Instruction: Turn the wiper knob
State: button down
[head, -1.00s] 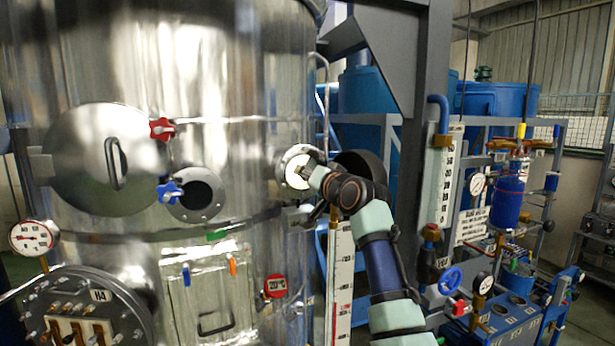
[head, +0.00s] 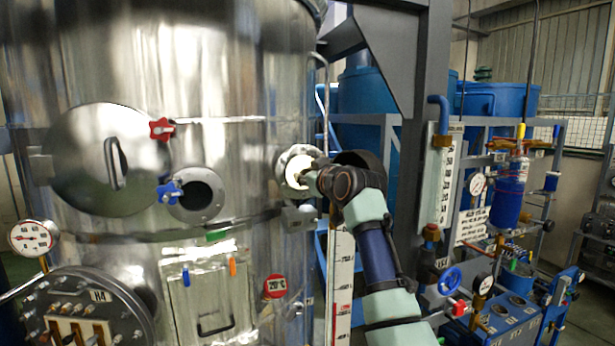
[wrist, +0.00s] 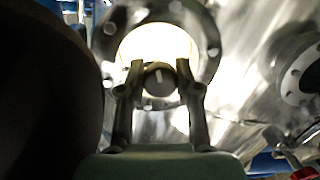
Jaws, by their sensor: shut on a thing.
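The wiper knob (wrist: 158,78) is a small round grey knob with a pale mark on its face, seen in the wrist view. It sits at the lower rim of the bright, lit sight glass (wrist: 160,43). My gripper (wrist: 159,70) has one finger on each side of the knob and is shut on it. In the head view, my gripper (head: 306,174) reaches from the right to the sight glass (head: 290,168) on the steel vessel. The knob is hidden or too small to make out there.
The steel vessel (head: 225,60) fills the left side, with a red star handle (head: 162,129), a blue star handle (head: 169,192) and a dark flanged port (head: 201,195). A grey steel post (head: 432,70) and a white scale (head: 341,270) stand close to my arm.

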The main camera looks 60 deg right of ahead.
jog(key=n, duration=0.5)
jog(key=shift+g+h, duration=0.3)
jog(key=shift+g, duration=0.1)
dwell(0.3)
jog(key=c, duration=0.8)
grip_release()
jog(key=v, duration=1.2)
